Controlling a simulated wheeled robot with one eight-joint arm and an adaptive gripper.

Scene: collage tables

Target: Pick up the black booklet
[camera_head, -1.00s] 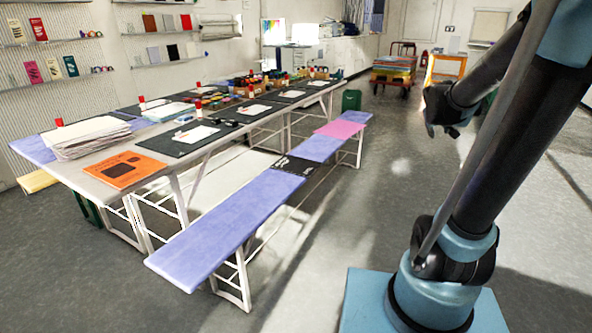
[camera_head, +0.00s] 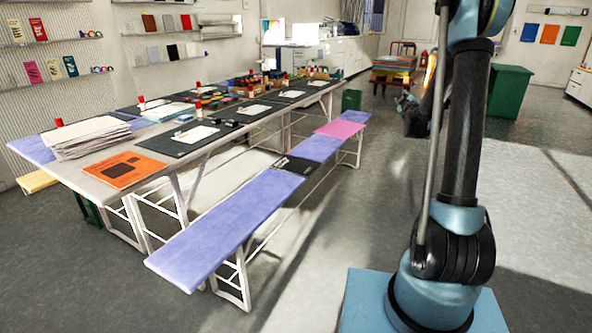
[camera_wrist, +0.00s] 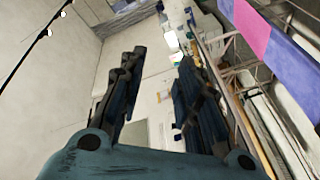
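A flat black booklet (camera_head: 297,165) with white marks lies on the lavender bench, at about the middle of its length. My gripper (camera_head: 412,118) is in the air right of the bench's far end, well apart from the booklet, and small and partly hidden by my arm in the head view. In the wrist view my gripper (camera_wrist: 161,57) shows two dark fingers spread apart with nothing between them. I do not see the booklet in the wrist view.
The lavender bench (camera_head: 225,225) runs beside a long table (camera_head: 165,172) with black mats, paper stacks and an orange booklet (camera_head: 123,170). A pink sheet (camera_head: 340,129) lies farther along the bench. A green bin (camera_head: 510,92) stands at the right. Floor right of the bench is clear.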

